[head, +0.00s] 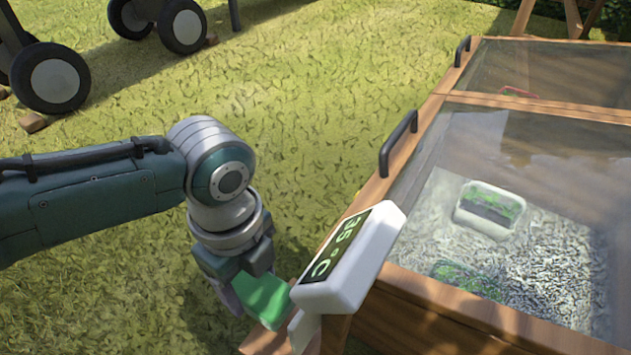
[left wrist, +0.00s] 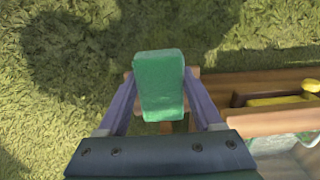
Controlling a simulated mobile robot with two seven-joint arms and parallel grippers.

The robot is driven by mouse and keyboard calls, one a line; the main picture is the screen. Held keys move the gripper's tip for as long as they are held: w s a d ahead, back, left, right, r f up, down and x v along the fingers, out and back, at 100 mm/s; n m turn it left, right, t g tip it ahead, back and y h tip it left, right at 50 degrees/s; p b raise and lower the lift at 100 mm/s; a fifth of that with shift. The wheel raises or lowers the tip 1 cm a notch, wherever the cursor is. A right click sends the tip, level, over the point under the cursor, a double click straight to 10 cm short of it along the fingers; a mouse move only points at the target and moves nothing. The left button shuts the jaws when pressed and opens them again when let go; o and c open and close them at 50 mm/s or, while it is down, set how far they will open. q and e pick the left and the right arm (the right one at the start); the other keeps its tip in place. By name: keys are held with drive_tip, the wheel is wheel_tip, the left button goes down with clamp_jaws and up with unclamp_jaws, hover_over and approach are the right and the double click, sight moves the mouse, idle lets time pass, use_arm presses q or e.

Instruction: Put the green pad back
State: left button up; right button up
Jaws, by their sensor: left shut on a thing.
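The green pad (head: 262,297) is a small rounded block at the lower middle of the head view. My left gripper (head: 243,294) is shut on it. In the left wrist view the pad (left wrist: 160,84) sits between the two fingers of my left gripper (left wrist: 160,98), its long side pointing away from the wrist. A small wooden ledge (head: 268,338) shows below the pad in the head view. I cannot tell whether the pad touches it. My right gripper is not in view.
A white thermometer display (head: 350,258) reading 35 °C stands just right of my left gripper. A wooden cold frame with a glass lid (head: 440,165) and black handles (head: 398,143) fills the right. Wheels (head: 48,77) stand at upper left. Grass between is open.

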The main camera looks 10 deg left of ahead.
sight(277, 300)
use_arm(q)
drive_tip(key=d, duration=0.2)
drive_tip(key=s+d+b, duration=0.1)
drive_tip(key=d, duration=0.1)
drive_tip(key=shift+s+f, duration=0.1)
drive_tip(key=shift+s, duration=0.1)
drive_tip(key=f+b, duration=0.2)
drive_tip(key=d+f+b, duration=0.1)
drive_tip(key=b, duration=0.1)
drive_tip(key=shift+s+f+b, duration=0.15)
drive_tip(key=shift+f+b, duration=0.2)
drive_tip(key=shift+a+r, duration=0.1)
drive_tip(key=shift+r, duration=0.1)
drive_tip(key=shift+f, duration=0.1)
drive_tip(key=shift+f, duration=0.15)
drive_tip(key=o, duration=1.5)
drive_tip(key=shift+c, duration=0.2)
